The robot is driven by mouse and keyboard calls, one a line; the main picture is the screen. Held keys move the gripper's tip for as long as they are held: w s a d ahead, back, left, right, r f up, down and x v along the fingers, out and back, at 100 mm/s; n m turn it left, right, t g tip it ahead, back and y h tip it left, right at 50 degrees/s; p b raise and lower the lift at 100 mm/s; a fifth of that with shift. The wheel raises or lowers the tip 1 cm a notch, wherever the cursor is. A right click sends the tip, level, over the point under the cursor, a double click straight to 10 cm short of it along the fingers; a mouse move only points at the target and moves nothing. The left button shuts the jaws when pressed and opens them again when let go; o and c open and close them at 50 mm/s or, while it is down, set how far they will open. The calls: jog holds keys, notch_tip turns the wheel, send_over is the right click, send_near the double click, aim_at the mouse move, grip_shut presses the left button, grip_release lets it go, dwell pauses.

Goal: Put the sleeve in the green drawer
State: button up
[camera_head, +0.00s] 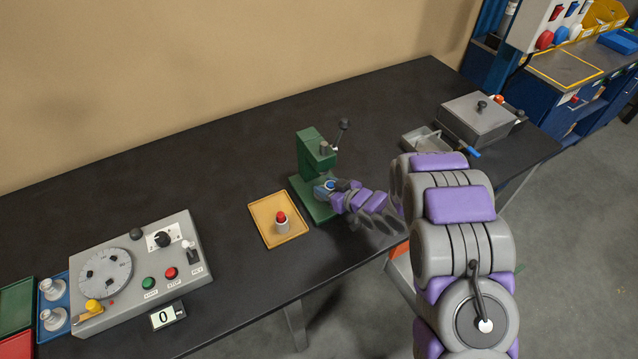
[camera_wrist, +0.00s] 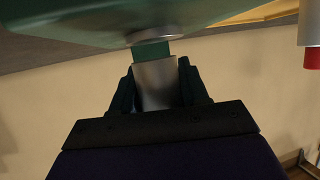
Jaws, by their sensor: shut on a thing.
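My gripper (camera_wrist: 154,85) is shut on a grey metal cylinder, which looks like the sleeve (camera_wrist: 155,76). A dark green piece touches or overlaps its far end, and I cannot tell whether they are joined. In the head view my gripper (camera_head: 333,188) is at the green press (camera_head: 312,152), low in front of its column, beside a blue round part (camera_head: 327,185). The sleeve is not clear there. A green tray or drawer (camera_head: 16,298) shows cut off at the left edge; I cannot tell whether it is the green drawer.
A yellow tray (camera_head: 262,208) holds a grey cylinder with a red top (camera_head: 282,222), left of the press. A grey control box (camera_head: 145,270) stands further left, by a blue tray with pale parts and a red tray (camera_head: 15,347). A metal box (camera_head: 480,118) stands at right.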

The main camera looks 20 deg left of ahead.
jog(key=a, duration=0.1)
jog(key=w+a, duration=0.1)
jog(key=shift+w+a+f, duration=0.1)
jog(key=shift+w+a, duration=0.1)
jog(key=shift+a, duration=0.15)
jog(key=shift+w+a+f, duration=0.15)
jog(key=shift+a+f, duration=0.1)
jog(key=shift+f, duration=0.2)
jog(key=shift+f, duration=0.2)
jog(key=o, duration=1.2)
jog(key=shift+c, duration=0.2)
jog(key=shift+f+b, duration=0.15)
jog(key=shift+b, duration=0.5)
